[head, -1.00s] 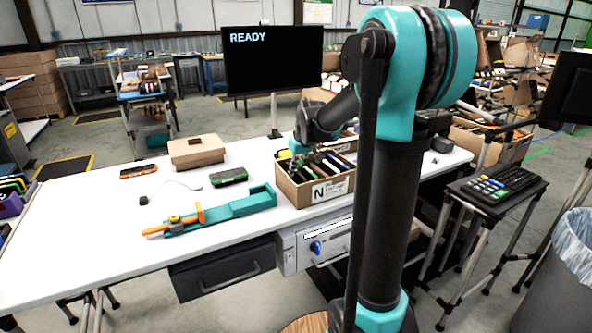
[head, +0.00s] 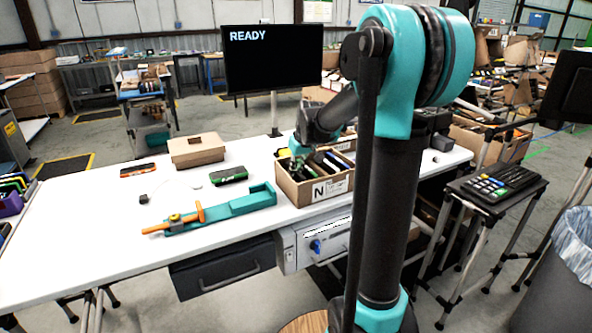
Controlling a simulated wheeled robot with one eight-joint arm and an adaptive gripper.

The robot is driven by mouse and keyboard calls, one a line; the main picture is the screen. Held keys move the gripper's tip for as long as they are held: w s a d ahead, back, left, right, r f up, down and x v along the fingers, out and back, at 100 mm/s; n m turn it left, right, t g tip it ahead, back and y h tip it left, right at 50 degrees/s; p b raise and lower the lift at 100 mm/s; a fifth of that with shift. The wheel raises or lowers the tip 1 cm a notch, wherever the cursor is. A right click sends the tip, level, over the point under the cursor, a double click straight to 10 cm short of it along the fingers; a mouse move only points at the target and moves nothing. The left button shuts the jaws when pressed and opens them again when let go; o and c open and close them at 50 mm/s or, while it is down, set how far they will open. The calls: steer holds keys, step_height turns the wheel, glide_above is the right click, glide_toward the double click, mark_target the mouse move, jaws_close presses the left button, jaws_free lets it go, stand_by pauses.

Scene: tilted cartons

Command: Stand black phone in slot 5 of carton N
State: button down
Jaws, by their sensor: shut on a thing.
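Carton N (head: 305,194) is an open brown box with an "N" label, near the right part of the white table. Several dark, flat items stand in its slots, leaning. My gripper (head: 298,164) is over the left part of the carton, pointing down with its tips close to the contents. It is shut on a thin dark thing, taken to be the black phone, which I can hardly tell apart from the items around it. My arm hides the carton's right side. I cannot make out the slot numbers.
A teal fixture with an orange handle (head: 240,204) lies left of the carton. A black-and-green device (head: 229,175), an orange-and-black phone (head: 138,170) and a closed cardboard box (head: 196,150) lie behind it. A READY screen (head: 274,59) stands behind. The table's front left is clear.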

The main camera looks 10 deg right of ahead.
steer(key=c, duration=1.5)
jaws_free()
steer(key=shift+o, duration=0.2)
steer(key=v, duration=1.2)
step_height(320, 180, up, 7)
